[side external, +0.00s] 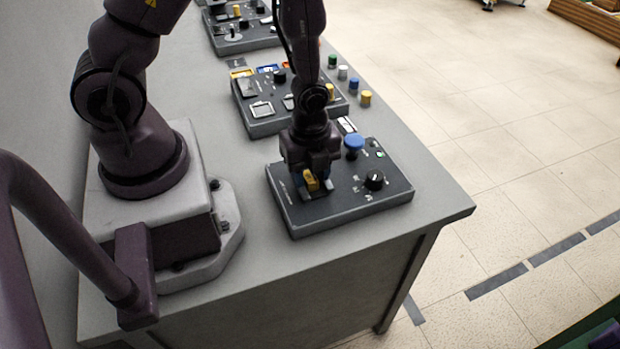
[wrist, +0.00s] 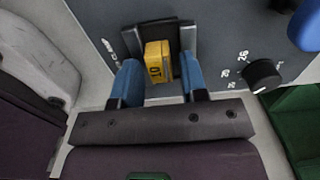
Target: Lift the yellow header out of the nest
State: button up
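The yellow header (wrist: 156,62) is a small block with dark markings on its face. It stands in a dark nest (wrist: 160,27) on the grey panel box (side external: 345,203) nearest the table's front corner. The header also shows in the side view (side external: 310,181), partly covered by my gripper. My gripper (wrist: 159,65) is over the nest, its blue fingers open on either side of the header. A gap shows between each finger and the header in the wrist view. The lower part of the header inside the nest is hidden.
A blue round button (side external: 354,142) and a black knob (side external: 374,180) rise from the same panel to the right of the nest. A second panel box (side external: 262,121) and several coloured pegs (side external: 343,73) stand behind. The table's front right corner (side external: 440,205) is bare.

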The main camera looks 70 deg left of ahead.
aim_at(310, 176)
jog(key=c, duration=0.6)
jog(key=shift+c, duration=0.2)
jog(key=shift+r, duration=0.15)
jog(key=shift+r, duration=2.85)
